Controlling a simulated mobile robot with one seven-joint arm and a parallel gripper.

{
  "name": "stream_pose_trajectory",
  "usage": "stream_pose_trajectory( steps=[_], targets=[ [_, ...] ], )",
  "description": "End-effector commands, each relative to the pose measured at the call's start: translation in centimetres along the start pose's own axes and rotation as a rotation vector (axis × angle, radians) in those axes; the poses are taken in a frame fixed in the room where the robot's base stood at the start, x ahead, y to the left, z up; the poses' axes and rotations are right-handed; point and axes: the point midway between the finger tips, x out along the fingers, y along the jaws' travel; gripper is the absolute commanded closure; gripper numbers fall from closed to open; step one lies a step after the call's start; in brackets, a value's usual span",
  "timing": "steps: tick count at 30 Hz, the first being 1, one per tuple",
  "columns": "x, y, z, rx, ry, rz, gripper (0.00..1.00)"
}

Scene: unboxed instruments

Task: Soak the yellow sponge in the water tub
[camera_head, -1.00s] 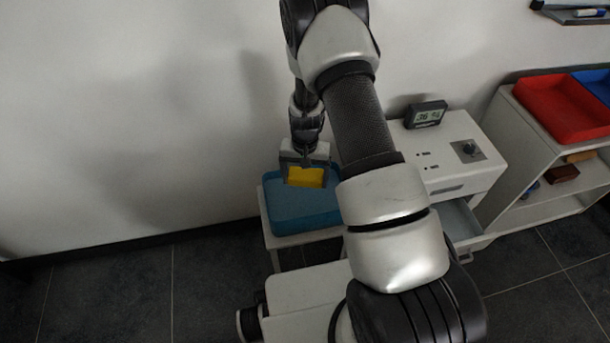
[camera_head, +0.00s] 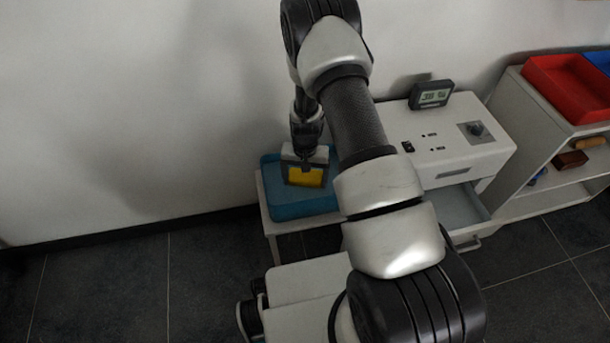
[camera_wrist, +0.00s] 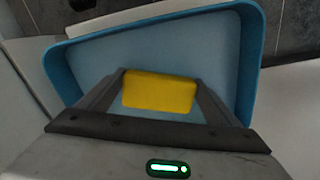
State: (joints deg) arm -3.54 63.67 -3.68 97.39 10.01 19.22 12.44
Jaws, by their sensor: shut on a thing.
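The yellow sponge (camera_head: 305,177) is held between the two fingers of my gripper (camera_head: 304,180). In the wrist view the sponge (camera_wrist: 160,92) sits between the fingertips (camera_wrist: 160,95), over the tub's pale blue inside. The blue water tub (camera_head: 290,209) stands on a small white stand left of my arm. Its rim (camera_wrist: 245,65) also shows in the wrist view. The sponge is inside the tub's outline. I cannot tell whether it touches the water or the tub floor.
A white cabinet (camera_head: 455,143) with an open drawer (camera_head: 462,207) and a small digital display (camera_head: 431,94) stands right of my arm. Further right is a white shelf (camera_head: 530,117) with a red tray (camera_head: 562,88). The wall is close behind the tub.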

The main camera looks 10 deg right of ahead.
Motion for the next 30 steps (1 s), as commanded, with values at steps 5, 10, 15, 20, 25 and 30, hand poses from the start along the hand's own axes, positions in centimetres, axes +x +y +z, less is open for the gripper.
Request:
stream_pose_trajectory(
  steps=[5, 10, 15, 20, 25, 30],
  targets=[
    [1.8, 0.0, 0.1, 0.0, -0.002, 0.0, 0.36],
    [3.3, 0.0, 0.1, 0.0, -0.001, 0.0, 0.36],
    [4.1, 0.0, 0.0, 0.0, -0.001, 0.0, 0.36],
    [4.4, 0.0, 0.1, 0.0, -0.001, 0.0, 0.36],
    [4.5, 0.0, 0.0, 0.0, -0.001, 0.0, 0.36],
    [4.4, 0.0, 0.0, 0.0, 0.0, 0.0, 0.36]
  ],
)
